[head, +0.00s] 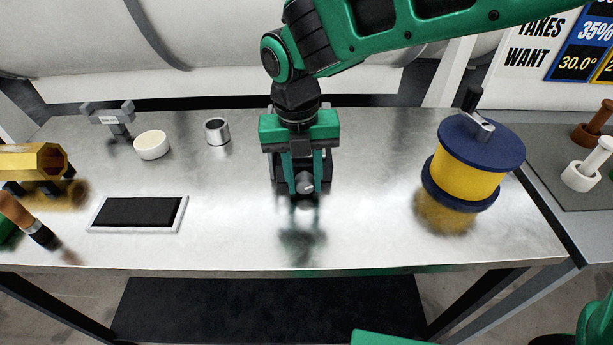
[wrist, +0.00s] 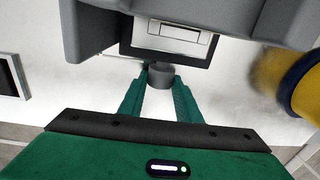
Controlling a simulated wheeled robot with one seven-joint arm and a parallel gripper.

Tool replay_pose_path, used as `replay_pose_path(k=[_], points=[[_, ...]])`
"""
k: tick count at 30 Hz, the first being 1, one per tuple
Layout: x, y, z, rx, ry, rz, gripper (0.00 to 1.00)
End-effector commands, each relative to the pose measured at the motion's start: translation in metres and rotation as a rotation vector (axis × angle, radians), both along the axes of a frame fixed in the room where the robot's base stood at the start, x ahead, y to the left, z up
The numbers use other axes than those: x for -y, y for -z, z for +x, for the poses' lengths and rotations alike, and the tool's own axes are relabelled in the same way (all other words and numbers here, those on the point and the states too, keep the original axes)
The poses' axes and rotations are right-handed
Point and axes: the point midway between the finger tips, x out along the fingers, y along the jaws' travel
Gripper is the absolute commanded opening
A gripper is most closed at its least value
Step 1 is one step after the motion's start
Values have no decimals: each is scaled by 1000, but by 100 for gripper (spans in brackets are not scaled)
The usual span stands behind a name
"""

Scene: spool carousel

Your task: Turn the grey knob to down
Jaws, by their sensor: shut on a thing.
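The grey knob (head: 305,183) is a small round knob low on the front of a dark-framed unit, which is mostly hidden behind my gripper in the head view. My gripper (head: 303,178) reaches down in front of the unit, its two green fingers on either side of the knob. In the wrist view the knob (wrist: 161,74) sits between the fingertips (wrist: 160,80), and the gripper is shut on it. Above it, the unit's dark frame and pale panel (wrist: 180,38) show. I cannot make out a pointer mark or which way the knob is turned.
A yellow spool with blue flanges (head: 467,168) stands to the right on the metal bench (head: 370,230). To the left are a metal cup (head: 217,131), a cream bowl (head: 151,145), a grey stand (head: 110,118) and a dark-topped tray (head: 138,212). The bench front is clear.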

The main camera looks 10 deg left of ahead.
Motion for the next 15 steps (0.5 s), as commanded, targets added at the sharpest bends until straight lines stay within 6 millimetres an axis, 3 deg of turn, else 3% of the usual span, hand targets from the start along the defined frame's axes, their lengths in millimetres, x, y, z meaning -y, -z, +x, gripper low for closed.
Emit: replay_pose_path(k=[15], points=[[-5,2,0,72,7,-298,8]])
